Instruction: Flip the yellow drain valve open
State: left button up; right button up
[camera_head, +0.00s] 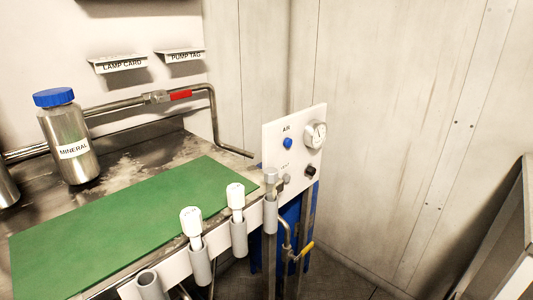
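The yellow drain valve handle (306,249) is small and sits low on a thin metal pipe (287,240), below the white gauge panel and in front of a blue object. The handle slants, its upper end to the right. Its valve body is small, and I cannot tell its exact setting. Neither of my grippers is in view, and nothing touches the handle.
A bench with a green mat (130,225) fills the left. Several grey holders (201,267) line its front edge, some with white-capped items. A steel MINERAL bottle (70,140), a red-handled pipe valve (180,95) and a gauge panel (295,145) stand behind.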

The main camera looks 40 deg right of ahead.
aim_at(309, 247)
jog(key=z, duration=1.6)
